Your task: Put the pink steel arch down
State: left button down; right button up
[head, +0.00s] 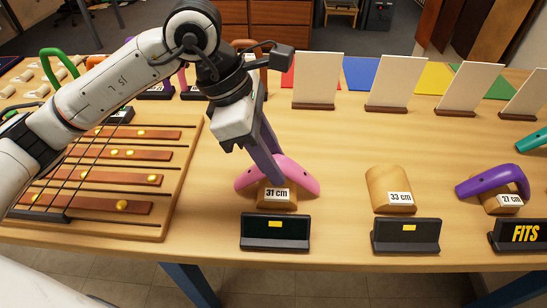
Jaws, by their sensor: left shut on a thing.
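The pink arch (299,176) straddles the wooden block labelled 31 cm (277,196), with its ends out to either side. Whether it rests fully on the block cannot be made out. My left gripper (268,168) reaches down from above and is shut on the pink arch near its top. The gripper's fingers hide part of the arch. A dark display stand (275,231) with a small yellow mark stands in front of this block. My right gripper is not in view.
To the right are a bare 33 cm block (391,190) and a 27 cm block (501,203) under a purple arch (493,183). Its sign (524,235) reads FITS. White panels (315,80) stand behind. A slotted wooden board (183,160) lies left.

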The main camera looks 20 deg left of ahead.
pick_arm(q)
jog(key=shift+f, duration=0.25)
jog(key=c, duration=1.4)
grip_release()
jog(key=shift+r, duration=0.1)
jog(key=shift+o, duration=0.2)
jog(key=shift+r, duration=0.25)
jog(key=v, duration=1.1)
jog(key=shift+a+r, duration=0.25)
jog(key=shift+r, duration=0.05)
